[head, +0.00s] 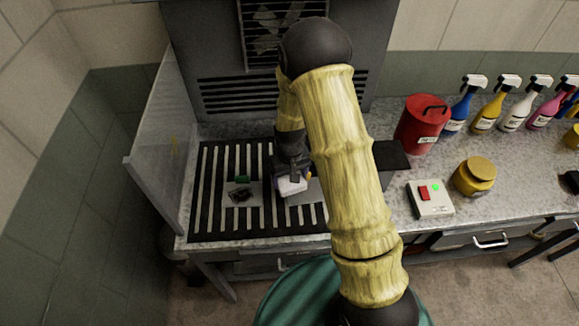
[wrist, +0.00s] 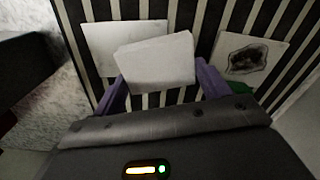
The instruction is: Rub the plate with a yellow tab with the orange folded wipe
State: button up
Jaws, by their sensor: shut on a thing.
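My gripper (head: 293,174) is over the slatted bench top, shut on a pale, whitish folded pad; its purple fingers (wrist: 160,82) flank the pad (wrist: 155,62) in the wrist view. The pad (head: 292,186) looks white, not orange. A plain pale plate (wrist: 112,40) lies on the slats just behind the pad, partly hidden by it. A small yellow-orange spot shows beside my gripper in the head view; I cannot tell if it is this plate's tab. I cannot tell whether pad and plate touch.
A plate with a dark stain (wrist: 262,45) and a green tab (wrist: 238,88) lies to the right in the wrist view, and left of my gripper in the head view. A red canister (head: 422,126), yellow jar (head: 475,178) and switch box (head: 431,200) stand to the right.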

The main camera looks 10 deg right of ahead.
jog(key=shift+r+p, duration=0.85)
jog(key=shift+r, duration=0.75)
jog(key=shift+f, duration=0.15)
